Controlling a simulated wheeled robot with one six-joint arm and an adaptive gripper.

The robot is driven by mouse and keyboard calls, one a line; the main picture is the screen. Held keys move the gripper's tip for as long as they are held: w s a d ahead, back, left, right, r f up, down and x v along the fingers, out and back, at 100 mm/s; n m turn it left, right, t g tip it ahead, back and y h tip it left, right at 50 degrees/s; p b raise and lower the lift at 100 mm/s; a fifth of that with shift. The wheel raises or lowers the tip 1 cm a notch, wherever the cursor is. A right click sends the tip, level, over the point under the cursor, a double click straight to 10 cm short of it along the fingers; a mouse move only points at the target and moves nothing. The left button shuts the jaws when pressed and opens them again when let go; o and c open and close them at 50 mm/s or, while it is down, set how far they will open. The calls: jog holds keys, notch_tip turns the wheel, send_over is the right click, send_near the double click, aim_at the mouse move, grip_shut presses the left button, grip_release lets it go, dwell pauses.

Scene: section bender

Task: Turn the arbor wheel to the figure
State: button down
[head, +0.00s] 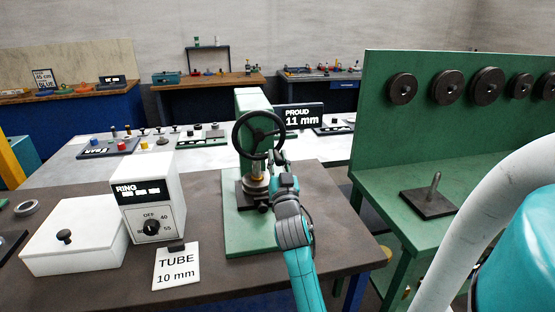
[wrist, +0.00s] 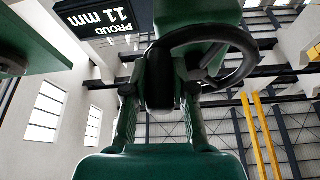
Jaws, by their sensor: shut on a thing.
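The arbor wheel (head: 237,136) is a black spoked handwheel on the green press (head: 247,100), upright and facing the head camera. My gripper (head: 279,159) is at its lower right rim and is shut on the wheel; the exact contact is hard to see. The wheel's dark rim also shows in the wrist view (wrist: 251,62), above and right of my fingers. The black display (head: 303,117) beside the press reads "PROUD 11 mm", and it also shows in the wrist view (wrist: 100,18). A white card (head: 176,268) on the bench reads "TUBE 10 mm".
A white box with a dial, marked "RING" (head: 151,200), and a white lidded box (head: 72,243) stand left of the press. A green bench with a back panel (head: 440,145) of dark discs is at the right. The brown bench top is clear right of the press.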

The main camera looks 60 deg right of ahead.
jog(key=shift+f, duration=0.1)
jog(key=shift+w+a+f+m+g+h, duration=0.15)
jog(key=shift+m+g+h, duration=0.15)
jog(key=shift+m, duration=0.4)
jog(key=c, duration=1)
grip_release()
jog(key=shift+o, duration=0.2)
jog(key=shift+a, duration=0.1)
jog(key=v, duration=1.2)
